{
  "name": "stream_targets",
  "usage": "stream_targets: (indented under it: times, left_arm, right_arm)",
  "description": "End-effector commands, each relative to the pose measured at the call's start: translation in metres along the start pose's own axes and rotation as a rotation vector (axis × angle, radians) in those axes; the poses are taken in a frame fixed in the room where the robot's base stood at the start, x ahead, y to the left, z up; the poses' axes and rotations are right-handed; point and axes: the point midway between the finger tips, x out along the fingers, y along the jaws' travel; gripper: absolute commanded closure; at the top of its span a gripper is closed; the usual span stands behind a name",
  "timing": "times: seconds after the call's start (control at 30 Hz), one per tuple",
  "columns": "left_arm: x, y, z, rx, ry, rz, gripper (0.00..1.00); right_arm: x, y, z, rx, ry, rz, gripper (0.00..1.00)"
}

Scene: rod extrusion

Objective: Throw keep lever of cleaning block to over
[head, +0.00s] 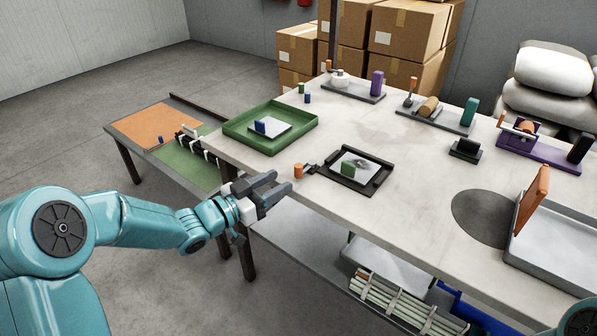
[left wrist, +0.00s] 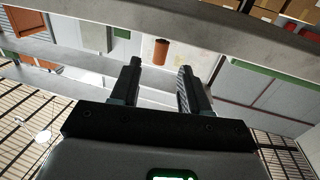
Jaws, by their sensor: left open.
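A black-framed block (head: 371,188) with a grey plate and a small green piece (head: 348,170) lies near the table's front edge; I take it for the cleaning block. A short dark lever (head: 313,168) sticks out at its left side. An orange cylindrical knob (head: 298,171) stands by the lever's outer end. My left gripper (head: 279,183) is open and empty, just left of the knob and apart from it. In the left wrist view, the orange knob (left wrist: 161,52) shows beyond the two dark fingertips, between their lines. My right gripper is out of view.
A green tray (head: 240,137) holding a white plate and blue piece lies left of the block. Fixtures with orange-tipped levers, one purple (head: 545,153), stand along the back. A grey tray (head: 560,240) is at the right. Bare tabletop (head: 415,185) lies right of the block.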

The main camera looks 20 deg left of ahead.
Motion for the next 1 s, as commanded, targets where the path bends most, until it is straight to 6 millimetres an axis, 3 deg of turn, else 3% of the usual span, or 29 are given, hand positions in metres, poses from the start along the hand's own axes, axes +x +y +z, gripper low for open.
stream_targets:
  times: [0.1, 0.3, 0.47, 0.73, 0.77, 0.9, 1.0]
  left_arm:
    - [0.028, 0.0, 0.001, 0.0, 0.0, 0.001, 0.54]
    - [0.061, -0.001, 0.001, 0.0, 0.0, -0.001, 0.54]
    - [0.073, -0.001, 0.001, -0.001, 0.0, -0.001, 0.54]
    - [0.075, -0.002, 0.0, -0.001, -0.001, -0.002, 0.54]
    - [0.075, -0.002, 0.0, -0.001, 0.0, -0.002, 0.58]
    - [0.075, -0.002, 0.0, -0.001, 0.0, -0.002, 1.0]
    - [0.075, -0.002, 0.0, 0.0, 0.0, -0.002, 1.0]
  right_arm:
    - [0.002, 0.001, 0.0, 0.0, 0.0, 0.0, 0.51]
    - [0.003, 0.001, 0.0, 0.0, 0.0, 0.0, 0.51]
    - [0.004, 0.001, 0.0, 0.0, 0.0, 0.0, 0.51]
    - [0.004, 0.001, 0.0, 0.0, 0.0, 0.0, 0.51]
    - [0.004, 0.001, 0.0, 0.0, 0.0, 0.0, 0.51]
    - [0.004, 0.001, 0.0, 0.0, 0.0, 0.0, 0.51]
    - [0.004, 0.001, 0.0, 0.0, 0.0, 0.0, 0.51]
